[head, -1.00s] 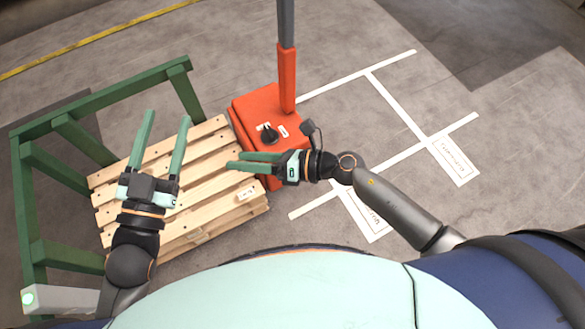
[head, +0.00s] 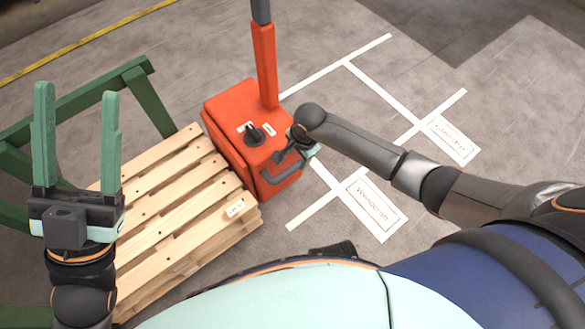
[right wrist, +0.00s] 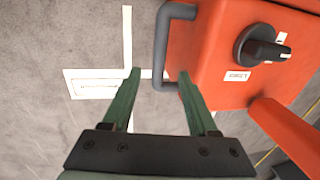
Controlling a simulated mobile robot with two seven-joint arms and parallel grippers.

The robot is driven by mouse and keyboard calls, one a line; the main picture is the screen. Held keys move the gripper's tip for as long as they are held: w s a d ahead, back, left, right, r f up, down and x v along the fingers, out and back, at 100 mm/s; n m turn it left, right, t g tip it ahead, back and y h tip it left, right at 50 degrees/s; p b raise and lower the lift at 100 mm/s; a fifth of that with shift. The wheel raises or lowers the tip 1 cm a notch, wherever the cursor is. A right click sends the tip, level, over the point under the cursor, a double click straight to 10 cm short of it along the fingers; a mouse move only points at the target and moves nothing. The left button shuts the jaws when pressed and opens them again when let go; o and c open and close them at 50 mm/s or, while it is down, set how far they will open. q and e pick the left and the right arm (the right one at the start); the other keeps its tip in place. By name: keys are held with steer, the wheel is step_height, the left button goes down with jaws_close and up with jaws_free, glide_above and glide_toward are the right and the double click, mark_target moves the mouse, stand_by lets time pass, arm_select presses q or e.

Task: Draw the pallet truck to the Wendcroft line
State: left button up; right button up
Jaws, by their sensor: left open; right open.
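The orange pallet truck (head: 232,112) stands at centre, against the end of a wooden pallet (head: 170,205). Its top carries a black knob with small labels, and a tall orange post rises behind. A grey bar handle (head: 288,187) is on its near right side; it also shows in the right wrist view (right wrist: 161,48). My right gripper (right wrist: 159,74) is open over that side, its fingertips on either side of the handle in the picture; contact cannot be told. My left gripper (head: 78,95) is open and empty.
A green frame (head: 75,108) stands behind and left of the pallet. A second label plate (head: 450,140), too small to read surely, lies farther right. A yellow floor line (head: 85,40) crosses the far left. Grey floor right of the truck is clear.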

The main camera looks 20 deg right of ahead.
mark_target(293, 168)
steer(key=f+b, duration=0.1)
steer(key=f, duration=0.1)
steer(key=w+f+b, duration=0.1)
steer(key=f, duration=0.2)
steer(key=f+b, duration=0.1)
steer(key=f, duration=0.1)
steer(key=shift+w+a+f, duration=0.15)
steer(key=shift+a+f, duration=0.2)
steer(key=shift+f, duration=0.05)
arm_select(q)
steer(key=f, duration=0.5)
steer(key=shift+w+d, duration=0.15)
steer(key=shift+d, duration=0.1)
arm_select(e)
jaws_close()
